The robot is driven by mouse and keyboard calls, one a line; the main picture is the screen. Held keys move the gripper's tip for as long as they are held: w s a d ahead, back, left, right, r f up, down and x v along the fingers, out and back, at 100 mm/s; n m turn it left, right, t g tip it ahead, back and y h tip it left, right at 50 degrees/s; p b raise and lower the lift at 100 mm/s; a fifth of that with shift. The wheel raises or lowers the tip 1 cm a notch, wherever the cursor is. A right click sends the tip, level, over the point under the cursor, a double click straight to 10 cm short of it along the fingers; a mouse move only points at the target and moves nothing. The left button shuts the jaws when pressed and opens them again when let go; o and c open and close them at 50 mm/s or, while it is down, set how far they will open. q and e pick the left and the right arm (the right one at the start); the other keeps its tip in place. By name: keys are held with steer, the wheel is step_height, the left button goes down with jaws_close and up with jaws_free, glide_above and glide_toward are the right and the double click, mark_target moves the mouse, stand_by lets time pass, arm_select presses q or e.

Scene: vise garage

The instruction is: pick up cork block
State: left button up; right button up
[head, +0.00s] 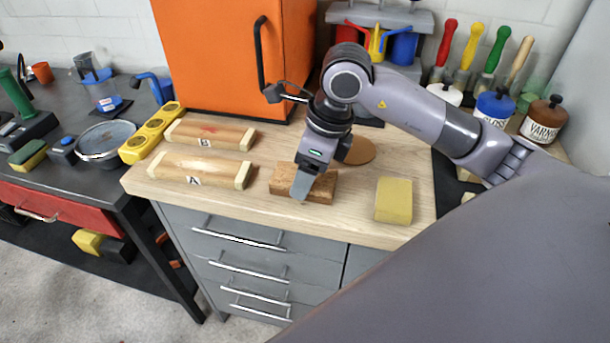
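The cork block (323,189) is a brown, speckled rectangular block lying flat near the front edge of the wooden worktop (350,224). My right gripper (300,194) comes down over it from above, with its fingers in front of the block's middle in the picture. The fingers are seen nearly side-on, so one hides the other and part of the block. I cannot tell whether they touch or grip it. My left gripper is not in view.
A yellow block (393,201) lies to the right. Wooden pieces A (215,171) and B (215,137) and a yellow level (152,131) lie to the left. A round cork-coloured disc (359,151) and an orange cabinet (208,55) are behind.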

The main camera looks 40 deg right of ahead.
steer(key=shift+r, duration=0.1)
step_height(320, 180, up, 20)
steer(key=p, duration=0.2)
stand_by(0.4)
steer(key=o, duration=0.5)
steer(key=c, duration=0.4)
steer(key=shift+f, duration=0.2)
